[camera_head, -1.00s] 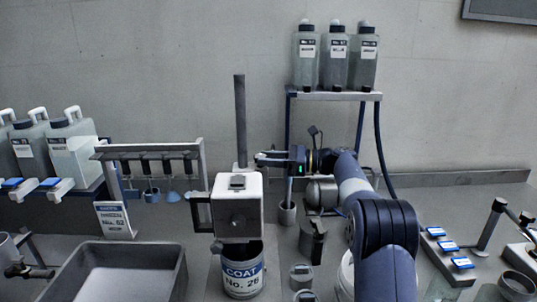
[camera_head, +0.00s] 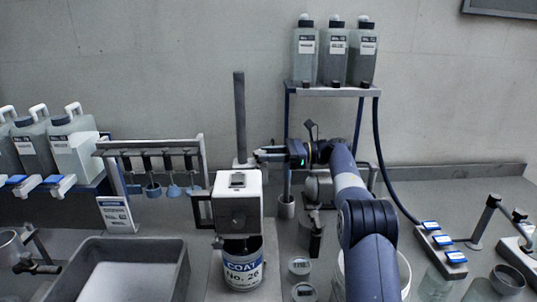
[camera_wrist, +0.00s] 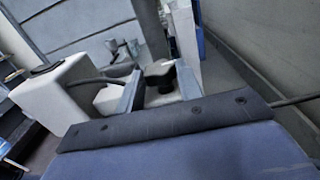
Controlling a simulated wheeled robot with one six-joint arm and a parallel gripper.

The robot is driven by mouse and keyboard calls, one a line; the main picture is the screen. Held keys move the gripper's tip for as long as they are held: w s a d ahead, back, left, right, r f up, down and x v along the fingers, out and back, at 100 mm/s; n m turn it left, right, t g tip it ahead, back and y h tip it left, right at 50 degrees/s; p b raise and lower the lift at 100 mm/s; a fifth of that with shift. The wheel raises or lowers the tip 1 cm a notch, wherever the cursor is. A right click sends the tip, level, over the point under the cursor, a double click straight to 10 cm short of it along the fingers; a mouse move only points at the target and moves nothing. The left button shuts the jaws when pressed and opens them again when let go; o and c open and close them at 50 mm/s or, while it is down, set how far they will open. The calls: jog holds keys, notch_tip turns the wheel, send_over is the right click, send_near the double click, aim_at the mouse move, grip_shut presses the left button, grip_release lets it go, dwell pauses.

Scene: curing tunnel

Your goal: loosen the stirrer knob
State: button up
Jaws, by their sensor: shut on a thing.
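The stirrer's white head (camera_head: 238,203) is mounted by a tall dark post (camera_head: 240,118), above a pot labelled COAT No. 26 (camera_head: 243,270). My gripper (camera_head: 262,155) reaches in from the right to the post, just behind and above the white head. In the wrist view the dark stirrer knob (camera_wrist: 158,74) sits between the two fingers of my gripper (camera_wrist: 157,86), which is shut on it. The knob is too small and hidden to make out in the head view. The white stirrer head (camera_wrist: 62,92) is also at the left of the wrist view.
A rack with hanging stirring tools (camera_head: 150,148) stands left of the stirrer, and a grey bin (camera_head: 88,262) is in front of it. Several labelled jugs (camera_head: 70,145) are at the far left. A shelf with bottles (camera_head: 333,91) stands behind my arm. Small cups (camera_head: 299,267) stand right of the pot.

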jog(key=o, duration=1)
jog(key=d, duration=1)
jog(key=shift+w+d, duration=0.1)
jog(key=shift+d, duration=0.25)
